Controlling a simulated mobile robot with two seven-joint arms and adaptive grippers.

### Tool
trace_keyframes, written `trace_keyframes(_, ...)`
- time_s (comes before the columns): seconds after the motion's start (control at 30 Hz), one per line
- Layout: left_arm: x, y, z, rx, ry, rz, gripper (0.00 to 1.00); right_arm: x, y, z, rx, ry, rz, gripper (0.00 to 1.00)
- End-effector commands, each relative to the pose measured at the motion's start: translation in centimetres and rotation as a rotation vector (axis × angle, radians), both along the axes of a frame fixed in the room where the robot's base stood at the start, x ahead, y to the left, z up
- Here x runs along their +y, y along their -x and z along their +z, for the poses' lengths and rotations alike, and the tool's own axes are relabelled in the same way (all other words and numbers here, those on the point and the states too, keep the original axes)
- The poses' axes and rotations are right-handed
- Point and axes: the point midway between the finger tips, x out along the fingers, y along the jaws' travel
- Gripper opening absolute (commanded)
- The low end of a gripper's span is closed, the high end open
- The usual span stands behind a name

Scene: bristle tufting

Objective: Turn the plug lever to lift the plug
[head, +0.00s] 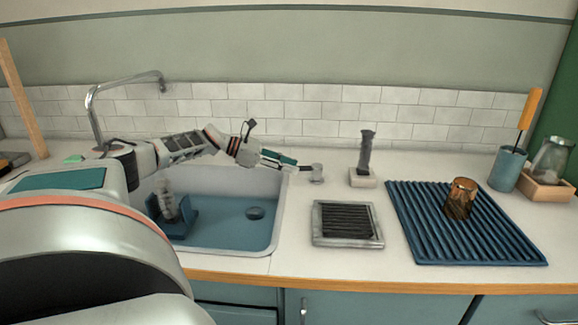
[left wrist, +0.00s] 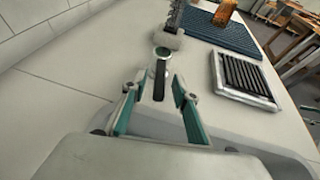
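The plug lever (head: 317,172) is a small grey post with a round knob on the counter, just right of the sink. In the left wrist view the plug lever (left wrist: 162,54) shows a dark arm pointing back toward my gripper. My left gripper (head: 294,163) reaches over the sink's right rim, with its tips close to the lever. In the wrist view the left gripper (left wrist: 155,92) has its teal fingers apart, with the dark arm's near end between their tips; I cannot tell if they touch it. The dark round plug (head: 255,213) sits on the blue sink floor. My right gripper is out of view.
The sink (head: 225,240) holds a blue caddy (head: 178,222) with a bottle. To the right are a dark upright brush on a white block (head: 362,178), a grey-framed grate (head: 347,239) and a blue ribbed mat (head: 420,240) with an amber glass (head: 460,198). A curved tap (head: 92,110) stands at the left.

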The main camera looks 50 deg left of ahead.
Motion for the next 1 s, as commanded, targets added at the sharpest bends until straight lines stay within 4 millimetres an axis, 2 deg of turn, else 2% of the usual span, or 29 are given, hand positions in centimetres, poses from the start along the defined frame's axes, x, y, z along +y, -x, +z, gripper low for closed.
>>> trace_keyframes(0.27,0.5,0.8,0.2,0.004,-0.003,0.002,0.29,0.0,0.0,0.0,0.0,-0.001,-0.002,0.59)
trace_keyframes(0.8,5.0,8.0,3.7,0.006,-0.003,0.0,0.29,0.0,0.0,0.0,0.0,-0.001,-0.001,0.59)
trace_keyframes(1.0,5.7,9.2,4.5,0.001,0.0,0.0,0.29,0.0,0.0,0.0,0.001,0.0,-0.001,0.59)
